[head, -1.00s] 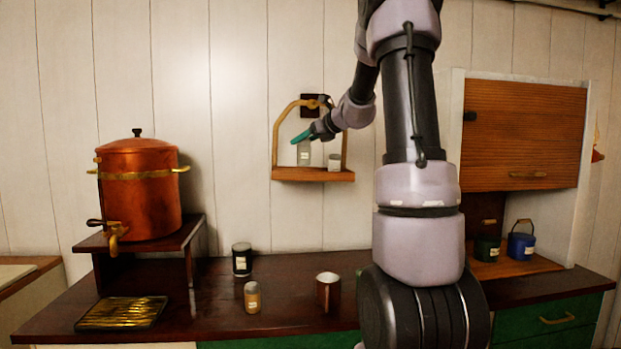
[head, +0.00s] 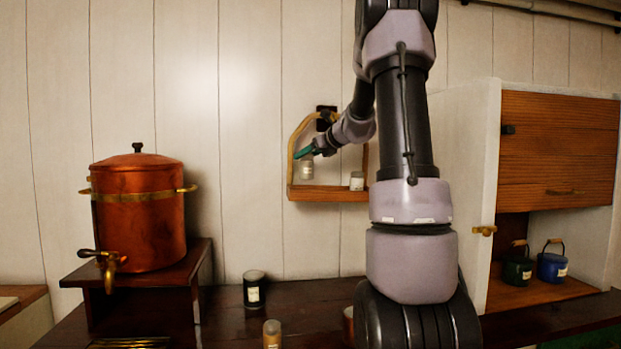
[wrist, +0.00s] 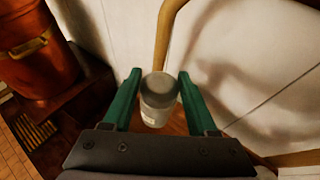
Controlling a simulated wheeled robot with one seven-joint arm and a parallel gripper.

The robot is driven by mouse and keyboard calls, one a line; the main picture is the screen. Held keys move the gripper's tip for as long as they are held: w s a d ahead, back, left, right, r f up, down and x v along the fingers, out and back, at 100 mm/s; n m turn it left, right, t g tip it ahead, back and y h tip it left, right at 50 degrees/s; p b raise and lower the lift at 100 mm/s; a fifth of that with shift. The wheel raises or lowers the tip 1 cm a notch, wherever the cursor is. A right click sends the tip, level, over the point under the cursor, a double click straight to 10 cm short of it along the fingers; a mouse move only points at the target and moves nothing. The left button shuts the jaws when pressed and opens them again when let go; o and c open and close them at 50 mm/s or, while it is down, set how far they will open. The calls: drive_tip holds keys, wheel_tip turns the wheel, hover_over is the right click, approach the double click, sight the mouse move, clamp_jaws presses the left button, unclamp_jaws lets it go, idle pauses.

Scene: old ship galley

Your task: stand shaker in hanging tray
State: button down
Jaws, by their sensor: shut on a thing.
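A grey-lidded shaker (head: 306,168) with a pale label is held in my gripper (head: 308,153), which has green fingers. In the wrist view the shaker (wrist: 158,98) sits between the two fingertips (wrist: 160,78). The wooden hanging tray (head: 328,194) with its arched frame hangs on the white plank wall. The held shaker is over the tray's left part in the head view; its base appears slightly above the tray floor, but contact cannot be told. A second small shaker (head: 356,181) stands at the tray's right end. The tray's frame (wrist: 163,45) also shows in the wrist view.
A copper urn (head: 138,210) stands on a dark stand at left. A cabinet (head: 556,150) with green (head: 517,270) and blue (head: 552,267) pots is at right.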

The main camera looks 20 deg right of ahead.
sight(311, 168)
drive_tip(key=shift+f, duration=2.6)
